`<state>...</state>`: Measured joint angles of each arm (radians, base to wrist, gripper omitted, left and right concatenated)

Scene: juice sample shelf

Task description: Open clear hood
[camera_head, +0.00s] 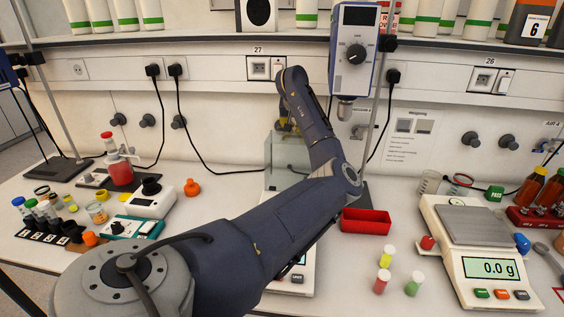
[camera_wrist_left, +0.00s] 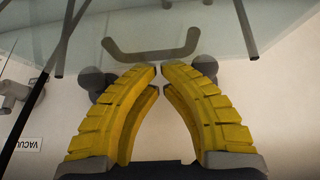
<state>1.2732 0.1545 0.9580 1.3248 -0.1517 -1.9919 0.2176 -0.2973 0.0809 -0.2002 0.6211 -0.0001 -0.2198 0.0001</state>
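The clear hood (camera_head: 283,153) is a see-through box in the middle of the bench in the head view, partly hidden behind my left arm. In the left wrist view its clear panel (camera_wrist_left: 215,22) fills the top, with a grey bar handle (camera_wrist_left: 152,56) just beyond my fingertips. My left gripper (camera_wrist_left: 160,70) has yellow ribbed fingers with tips almost together and nothing between them. In the head view the left gripper (camera_head: 287,127) is small, at the hood's upper part. I cannot tell whether it touches the handle. My right gripper is not in view.
A stirrer (camera_head: 355,50) on a rod hangs right of the hood. A red tray (camera_head: 366,221) and several capped vials stand right of my arm. A balance (camera_head: 490,265) reading 0.0 g is at the right. Small devices and vials crowd the left.

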